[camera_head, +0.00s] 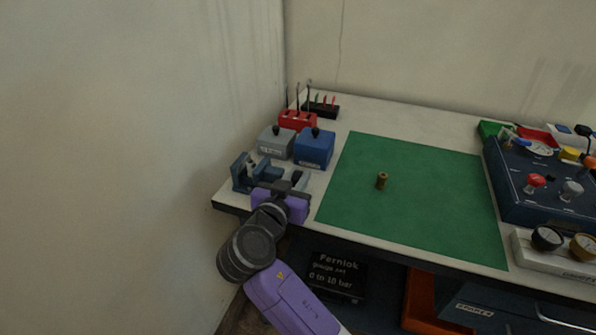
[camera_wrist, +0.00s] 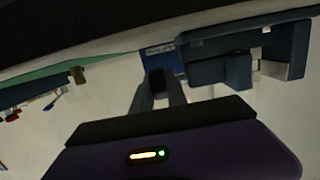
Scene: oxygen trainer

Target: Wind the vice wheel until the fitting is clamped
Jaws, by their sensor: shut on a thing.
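The blue vice (camera_head: 242,173) stands at the left front corner of the bench; its blue body and pale jaw faces also show upper right in the wrist view (camera_wrist: 225,62). My gripper (camera_head: 296,186) is at the vice's right front side. In the wrist view my fingers (camera_wrist: 158,88) are close together around a small dark part, seemingly of the vice wheel. The wheel itself is mostly hidden by my gripper.
A grey block (camera_head: 275,143) and a blue block (camera_head: 314,149) stand just behind the vice. A red rack (camera_head: 297,120) with upright tools is farther back. A blue panel with knobs (camera_head: 545,180) and gauges (camera_head: 547,238) occupy the right.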

